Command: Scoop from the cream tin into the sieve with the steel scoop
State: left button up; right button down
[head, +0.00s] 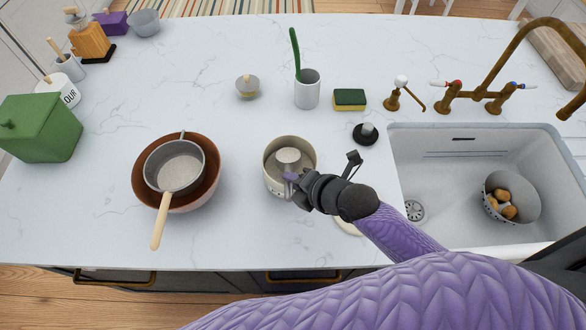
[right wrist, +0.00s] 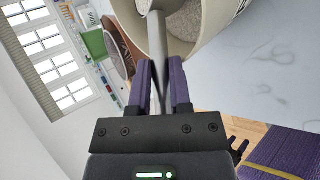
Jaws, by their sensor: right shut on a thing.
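The cream tin (head: 268,180) stands on the counter in front of me. The steel scoop (head: 288,157) has its head inside the tin's mouth. My right gripper (head: 291,184) is at the tin's near rim, shut on the scoop's handle. In the right wrist view, the handle (right wrist: 157,40) runs from between the fingers (right wrist: 160,88) into the tin (right wrist: 209,38), where pale grainy stuff shows. The sieve (head: 178,164), with a wooden handle pointing toward me, rests over a brown bowl (head: 209,188) left of the tin. My left gripper is out of view.
A pale round lid (head: 348,228) lies partly under my right arm. A white crock (head: 307,92) with a green-handled tool, a sponge (head: 349,99) and a black-based object (head: 366,134) stand behind. The sink (head: 450,215) is at right. Counter between bowl and tin is clear.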

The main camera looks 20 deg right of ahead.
jog(key=s+r+t+p, duration=0.1)
jog(key=r+n+t+p, duration=0.1)
jog(key=r, duration=0.1)
jog(key=s+r+t+p, duration=0.1)
jog(key=r, duration=0.1)
jog(key=shift+s+a+n+t, duration=0.3)
jog(key=shift+s+a, duration=0.05)
jog(key=shift+a, duration=0.05)
dwell(0.4)
